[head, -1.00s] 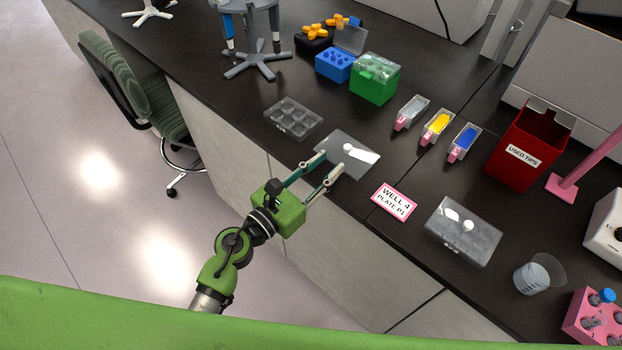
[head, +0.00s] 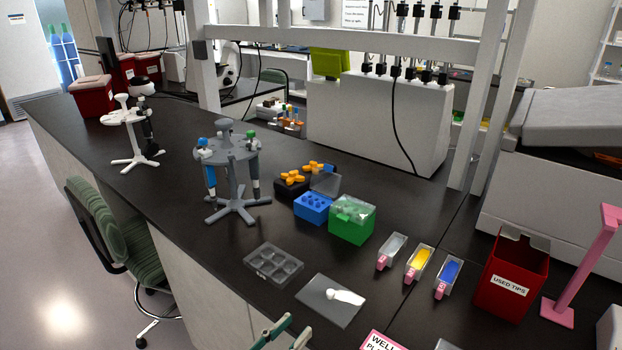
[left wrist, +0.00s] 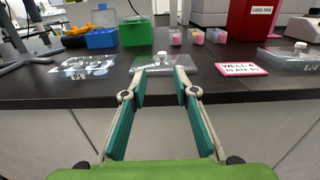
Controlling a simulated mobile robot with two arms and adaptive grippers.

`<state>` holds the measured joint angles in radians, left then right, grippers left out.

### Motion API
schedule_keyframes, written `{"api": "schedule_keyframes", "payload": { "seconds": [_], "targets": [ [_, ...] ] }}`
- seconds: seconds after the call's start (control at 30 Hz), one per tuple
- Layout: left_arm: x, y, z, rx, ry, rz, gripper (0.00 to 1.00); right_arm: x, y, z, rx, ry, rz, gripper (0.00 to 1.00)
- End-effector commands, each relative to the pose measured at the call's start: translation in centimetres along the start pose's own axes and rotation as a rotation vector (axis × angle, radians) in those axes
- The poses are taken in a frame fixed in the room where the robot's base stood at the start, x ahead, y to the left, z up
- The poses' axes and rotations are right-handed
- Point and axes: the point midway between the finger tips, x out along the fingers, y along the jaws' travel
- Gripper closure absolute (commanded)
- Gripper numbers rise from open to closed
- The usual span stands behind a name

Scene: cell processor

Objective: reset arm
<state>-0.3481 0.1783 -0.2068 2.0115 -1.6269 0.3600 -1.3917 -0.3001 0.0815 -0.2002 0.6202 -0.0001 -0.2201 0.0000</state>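My left gripper (head: 284,335) shows only by its fingertips at the bottom edge of the head view. In the left wrist view its two teal fingers (left wrist: 163,85) are spread apart with nothing between them. It is open and empty, in front of the bench edge. A clear flat plate lid (head: 331,300) with a white glare lies on the bench just beyond the fingers; it also shows in the left wrist view (left wrist: 187,67). A clear multi-well plate (head: 274,264) lies to its left. My right gripper is not in view.
The black bench (head: 190,262) holds a grey pipette stand (head: 229,160), a blue box (head: 314,207), a green tip box (head: 351,221), several reagent troughs (head: 419,262) and a red used-tips bin (head: 513,275). A green chair (head: 140,240) stands left of the bench.

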Motion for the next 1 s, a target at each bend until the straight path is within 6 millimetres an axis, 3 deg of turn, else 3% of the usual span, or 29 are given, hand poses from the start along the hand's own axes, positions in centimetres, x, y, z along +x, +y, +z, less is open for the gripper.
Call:
{"api": "schedule_keyframes", "payload": {
  "seconds": [0.17,0.3,0.43,0.57,0.67,0.73,0.9,1.0],
  "targets": [
    [-1.0,3.9,3.0,-0.257,-0.105,0.159,0.73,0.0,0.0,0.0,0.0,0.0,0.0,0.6],
    [-4.0,9.9,5.0,-0.684,-0.261,0.391,0.73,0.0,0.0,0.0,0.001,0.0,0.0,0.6],
    [-8.0,14.4,3.9,-1.11,-0.402,0.607,0.73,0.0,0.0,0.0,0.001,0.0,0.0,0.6],
    [-12.2,16.7,0.4,-1.528,-0.526,0.827,0.73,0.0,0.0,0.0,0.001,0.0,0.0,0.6],
    [-15.3,16.3,-3.2,-1.835,-0.602,1.007,0.73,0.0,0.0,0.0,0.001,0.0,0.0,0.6],
    [-17.2,15.0,-5.8,-2.029,-0.643,1.141,0.73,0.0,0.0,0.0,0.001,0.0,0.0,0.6],
    [-20.8,10.2,-10.3,-2.37,-0.69,1.448,0.73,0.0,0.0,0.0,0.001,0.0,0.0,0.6],
    [-22.4,7.1,-11.8,-2.497,-0.694,1.613,0.73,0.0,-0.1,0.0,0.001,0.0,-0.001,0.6]
  ]
}}
